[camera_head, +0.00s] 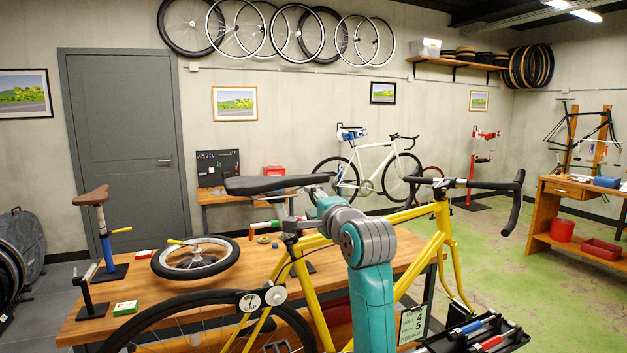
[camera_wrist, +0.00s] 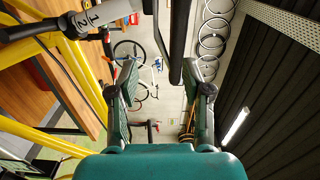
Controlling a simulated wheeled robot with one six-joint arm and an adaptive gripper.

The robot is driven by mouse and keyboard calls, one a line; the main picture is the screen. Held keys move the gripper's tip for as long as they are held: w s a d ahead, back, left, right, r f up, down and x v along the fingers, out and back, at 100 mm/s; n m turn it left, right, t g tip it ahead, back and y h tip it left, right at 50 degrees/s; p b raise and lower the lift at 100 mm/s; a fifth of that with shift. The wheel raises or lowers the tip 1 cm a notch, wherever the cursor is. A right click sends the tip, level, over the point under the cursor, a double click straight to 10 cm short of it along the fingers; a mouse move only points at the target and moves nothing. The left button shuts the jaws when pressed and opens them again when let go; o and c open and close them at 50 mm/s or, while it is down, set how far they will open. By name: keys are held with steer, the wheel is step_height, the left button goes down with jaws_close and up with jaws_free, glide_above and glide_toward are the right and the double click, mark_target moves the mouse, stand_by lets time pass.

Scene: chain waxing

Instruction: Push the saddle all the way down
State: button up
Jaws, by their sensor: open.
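The black saddle (camera_head: 268,185) sits level above the yellow bike frame (camera_head: 428,247), its nose pointing right. In the wrist view the saddle (camera_wrist: 177,38) is a dark bar at the top. My gripper (camera_wrist: 162,90) is open. Its fingers lie to either side of the line of the saddle's nose, which looks closer to the right finger; I cannot tell whether they touch.
The frame stands at a wooden workbench (camera_head: 140,295) with a loose wheel (camera_head: 196,258) on it. Another saddle on a blue post (camera_head: 105,250) stands at the left. A tool tray (camera_head: 475,335) is at the lower right. Green floor (camera_head: 490,235) is free beyond.

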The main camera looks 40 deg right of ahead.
mark_target(306, 182)
steer(key=w+d+r, duration=0.1)
steer(key=w, duration=0.2)
steer(key=w+d, duration=0.2)
steer(key=w, duration=0.2)
steer(key=w+d+r, duration=0.1)
steer(key=w, duration=0.2)
steer(key=shift+w+d+r, duration=0.25)
steer(key=shift+d+r, duration=0.1)
steer(key=shift+d, duration=0.05)
jaws_close()
